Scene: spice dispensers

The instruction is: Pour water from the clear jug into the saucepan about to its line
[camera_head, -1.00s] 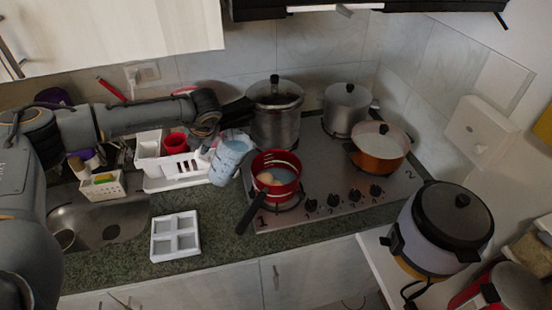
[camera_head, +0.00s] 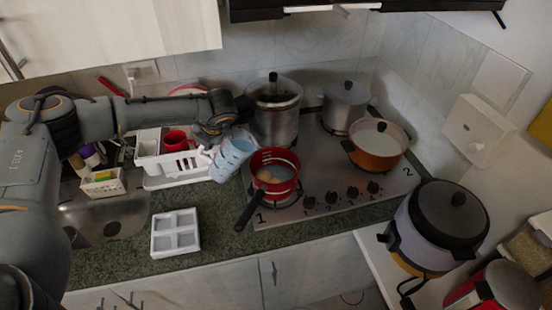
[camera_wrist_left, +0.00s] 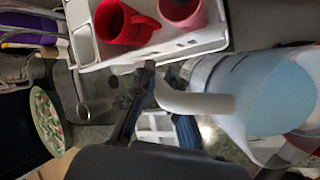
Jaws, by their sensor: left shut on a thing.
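The clear jug (camera_head: 232,158) holds bluish water and is tilted to the right, its mouth at the left rim of the red saucepan (camera_head: 290,160). My left gripper (camera_head: 212,150) is shut on the jug's handle (camera_wrist_left: 200,103); the wrist view shows the jug body (camera_wrist_left: 262,90) to the right of the fingers. The saucepan sits on the hob's front left burner, with bluish liquid and a pale beige lump inside. Marks on its inner wall are too small to read against the level. A falling stream cannot be made out. My right gripper is out of view.
A steel pot (camera_head: 275,120) stands behind the saucepan; another lidded pot (camera_head: 345,108) and an orange pan (camera_head: 377,148) stand to the right. A white rack (camera_head: 160,178) with a red mug is left of the jug. A white divided tray (camera_head: 175,233) lies on the front counter.

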